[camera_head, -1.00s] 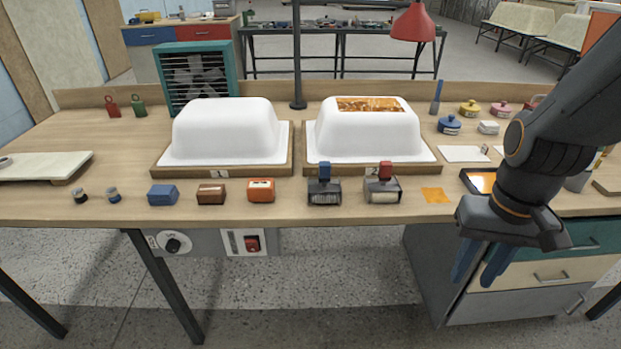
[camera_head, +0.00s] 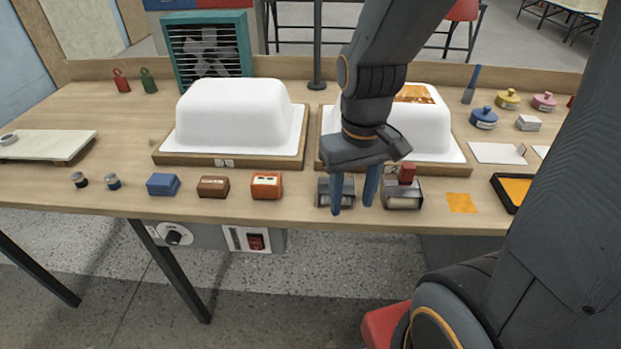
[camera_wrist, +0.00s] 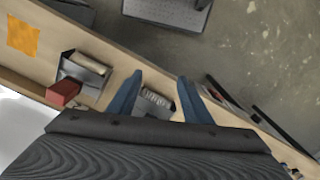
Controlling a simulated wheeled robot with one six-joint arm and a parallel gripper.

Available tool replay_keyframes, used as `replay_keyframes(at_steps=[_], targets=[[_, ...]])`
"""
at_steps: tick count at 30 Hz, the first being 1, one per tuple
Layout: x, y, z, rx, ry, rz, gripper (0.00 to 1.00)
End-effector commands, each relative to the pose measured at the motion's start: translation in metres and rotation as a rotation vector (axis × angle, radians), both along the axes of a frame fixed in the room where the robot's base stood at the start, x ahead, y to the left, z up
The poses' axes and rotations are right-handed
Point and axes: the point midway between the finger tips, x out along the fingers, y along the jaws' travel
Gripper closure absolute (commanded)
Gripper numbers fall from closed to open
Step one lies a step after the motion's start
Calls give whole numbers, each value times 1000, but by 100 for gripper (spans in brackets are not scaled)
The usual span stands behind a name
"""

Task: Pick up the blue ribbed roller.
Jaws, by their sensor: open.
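The blue ribbed roller (camera_head: 322,193) stands near the front edge of the bench. Its metal frame and roller show, but its blue handle is hidden behind my gripper. My gripper (camera_head: 352,206) points down in front of it, open, with blue fingers. In the wrist view the roller (camera_wrist: 155,103) appears between the two fingers of my gripper (camera_wrist: 160,76). I cannot tell whether the fingers touch it. A similar roller with a red handle (camera_head: 405,190) stands just to its right and also shows in the wrist view (camera_wrist: 84,68).
Two white tub forms (camera_head: 235,112) (camera_head: 442,125) sit on wooden boards behind. Left of the rollers are an orange box (camera_head: 266,186), a brown block (camera_head: 213,187) and a blue block (camera_head: 163,184). An orange sheet (camera_head: 461,203) and a dark tray (camera_head: 499,194) lie right.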

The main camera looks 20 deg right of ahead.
Motion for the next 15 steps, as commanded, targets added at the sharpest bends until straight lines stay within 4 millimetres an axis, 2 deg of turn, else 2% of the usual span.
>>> replay_keyframes(at_steps=[1, 7, 15], targets=[[3, -1, 14, -1, -2, 53, 55], [32, 4, 55, -9, -20, 459, 55], [68, 7, 77, -11, -5, 1017, 55]])
